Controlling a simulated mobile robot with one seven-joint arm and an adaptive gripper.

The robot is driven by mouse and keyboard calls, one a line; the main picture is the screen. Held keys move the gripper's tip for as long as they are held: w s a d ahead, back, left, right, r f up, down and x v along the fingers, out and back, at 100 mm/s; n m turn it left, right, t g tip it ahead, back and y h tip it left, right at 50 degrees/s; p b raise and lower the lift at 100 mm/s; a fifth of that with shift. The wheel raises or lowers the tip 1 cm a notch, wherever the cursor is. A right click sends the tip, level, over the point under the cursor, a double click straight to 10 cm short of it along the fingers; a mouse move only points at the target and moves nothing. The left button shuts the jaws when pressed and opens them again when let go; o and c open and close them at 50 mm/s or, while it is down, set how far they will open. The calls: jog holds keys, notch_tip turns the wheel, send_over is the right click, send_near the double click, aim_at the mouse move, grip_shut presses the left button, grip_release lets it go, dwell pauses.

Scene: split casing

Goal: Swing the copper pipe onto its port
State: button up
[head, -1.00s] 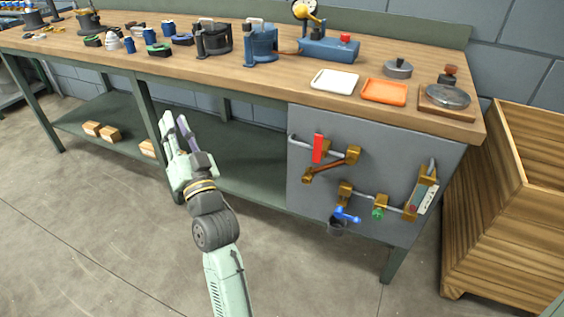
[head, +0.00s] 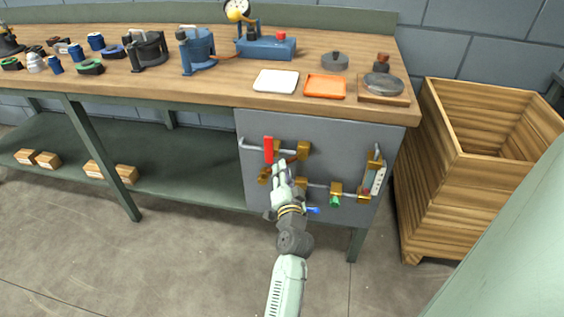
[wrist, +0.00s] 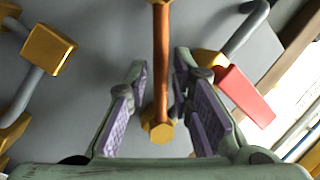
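The copper pipe (wrist: 161,65) runs lengthwise between my open fingers in the wrist view, with clear gaps at both sides. A brass hex nut (wrist: 158,131) caps its near end; another brass piece shows at its far end. My gripper (head: 283,170) is in front of the grey panel in the head view and hides most of the pipe. A brass end (head: 265,175) shows just left of my fingers. A brass fitting (head: 304,150) sits at upper right on the grey line. I cannot tell which fitting is the port.
A red handle (head: 268,150) stands close to my fingers; it also shows in the wrist view (wrist: 246,95). A green knob (head: 335,201), a blue handle (head: 313,210) and a gauge strip (head: 378,181) are on the panel (head: 225,190). A wooden crate (head: 440,190) stands right.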

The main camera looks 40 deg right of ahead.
jog(key=shift+x, duration=1.8)
jog(key=shift+c, duration=0.5)
grip_shut()
